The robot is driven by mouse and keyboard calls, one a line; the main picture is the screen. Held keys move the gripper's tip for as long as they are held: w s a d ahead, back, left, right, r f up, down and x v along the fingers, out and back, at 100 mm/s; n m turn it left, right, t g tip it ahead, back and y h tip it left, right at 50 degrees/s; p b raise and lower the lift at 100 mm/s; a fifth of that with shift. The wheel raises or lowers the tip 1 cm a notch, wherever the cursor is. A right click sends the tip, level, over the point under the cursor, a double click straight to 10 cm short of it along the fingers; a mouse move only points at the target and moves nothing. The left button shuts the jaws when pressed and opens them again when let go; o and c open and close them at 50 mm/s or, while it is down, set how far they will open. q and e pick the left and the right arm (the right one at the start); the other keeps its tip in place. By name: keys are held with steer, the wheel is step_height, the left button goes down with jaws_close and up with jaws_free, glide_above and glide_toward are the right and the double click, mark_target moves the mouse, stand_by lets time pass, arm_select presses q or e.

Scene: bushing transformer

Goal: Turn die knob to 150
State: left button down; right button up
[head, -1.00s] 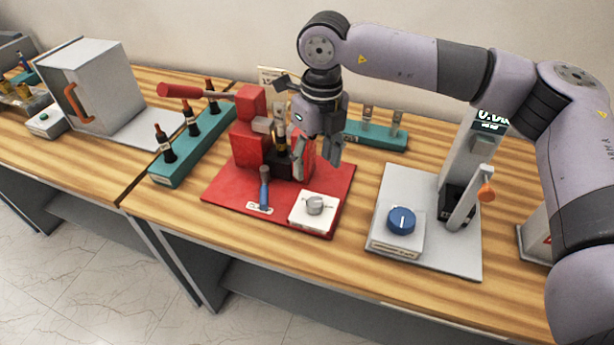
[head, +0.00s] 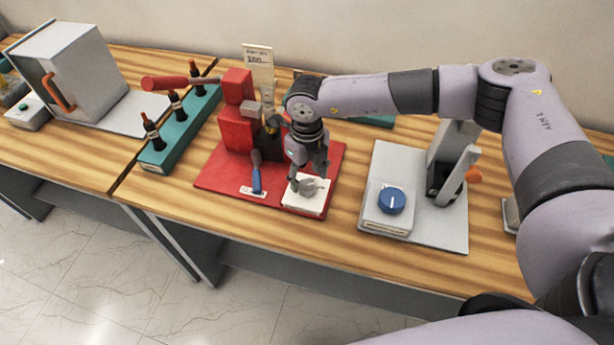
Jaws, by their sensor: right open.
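The grey die knob (head: 312,187) sits on a white block (head: 303,204) at the front right of the red press base (head: 225,185). My right gripper (head: 309,182) points down right over the knob, its open fingers at the knob's sides. Whether they touch it I cannot tell. The gripper hides part of the knob, and its setting is too small to read. A card (head: 258,66) behind the press shows what looks like "150". My left gripper is not in view.
A blue dial (head: 391,200) on a grey stand (head: 430,225) is to the right. A teal rack (head: 180,130) with dark bottles stands left of the red press.

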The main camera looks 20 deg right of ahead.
mark_target(307, 185)
steer(key=shift+f, duration=1.55)
steer(key=c, duration=1.2)
steer(key=shift+o, duration=0.2)
steer(key=shift+f+n+b, duration=0.15)
steer(key=shift+n+b, duration=0.15)
steer(key=shift+b, duration=0.05)
steer(key=n+b, duration=0.8)
steer(key=b, duration=0.2)
steer(key=shift+f, duration=0.1)
arm_select(q)
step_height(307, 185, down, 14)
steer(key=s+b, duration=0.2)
steer(key=b, duration=0.1)
arm_select(e)
steer(key=shift+r+n, duration=0.25)
steer(key=shift+n, duration=1.35)
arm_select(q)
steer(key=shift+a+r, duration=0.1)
arm_select(e)
steer(key=o, duration=1.2)
steer(key=shift+c, duration=0.2)
